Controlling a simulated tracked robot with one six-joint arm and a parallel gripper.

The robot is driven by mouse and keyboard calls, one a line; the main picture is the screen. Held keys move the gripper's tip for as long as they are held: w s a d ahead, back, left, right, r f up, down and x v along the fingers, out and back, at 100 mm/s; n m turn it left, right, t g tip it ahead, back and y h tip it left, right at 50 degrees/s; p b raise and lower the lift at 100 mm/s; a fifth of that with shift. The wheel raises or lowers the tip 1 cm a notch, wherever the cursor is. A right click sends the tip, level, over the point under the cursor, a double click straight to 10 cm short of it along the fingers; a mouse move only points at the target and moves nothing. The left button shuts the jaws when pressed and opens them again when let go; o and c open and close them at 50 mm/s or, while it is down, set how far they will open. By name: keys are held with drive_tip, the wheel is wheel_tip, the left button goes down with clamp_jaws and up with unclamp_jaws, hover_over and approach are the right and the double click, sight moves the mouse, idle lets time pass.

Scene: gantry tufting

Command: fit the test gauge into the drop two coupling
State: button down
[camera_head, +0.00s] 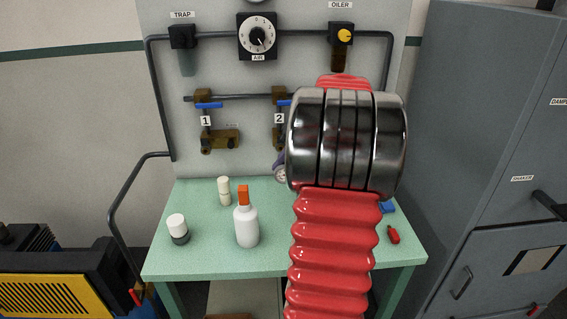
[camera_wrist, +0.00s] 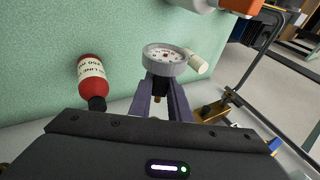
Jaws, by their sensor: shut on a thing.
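The test gauge is a small round white dial. In the wrist view the gauge (camera_wrist: 165,58) sits between the purple fingers of my gripper (camera_wrist: 160,95), which are shut on it. In the head view the gauge (camera_head: 282,174) shows just left of my red and chrome arm, below the drop two label (camera_head: 279,118) and above the bench. The drop two pipe (camera_head: 279,96) has a blue valve handle.
Drop one's brass coupling (camera_head: 220,139) is left of drop two. The green bench (camera_head: 200,254) holds a white bottle with an orange cap (camera_head: 246,226), a cream cylinder (camera_head: 224,191), a white-and-dark jar (camera_head: 178,228) and a red bottle (camera_head: 393,234). A grey cabinet (camera_head: 475,130) stands right.

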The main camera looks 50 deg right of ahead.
drive_tip(key=shift+d, duration=0.1)
drive_tip(key=shift+w+d, duration=1.7)
drive_tip(key=shift+d, duration=0.15)
drive_tip(key=shift+w+d+r, duration=0.1)
drive_tip(key=shift+w+d, duration=0.85)
drive_tip(key=shift+d, duration=0.1)
idle(1.7)
drive_tip(key=shift+s+a, duration=0.15)
idle(1.1)
idle(2.0)
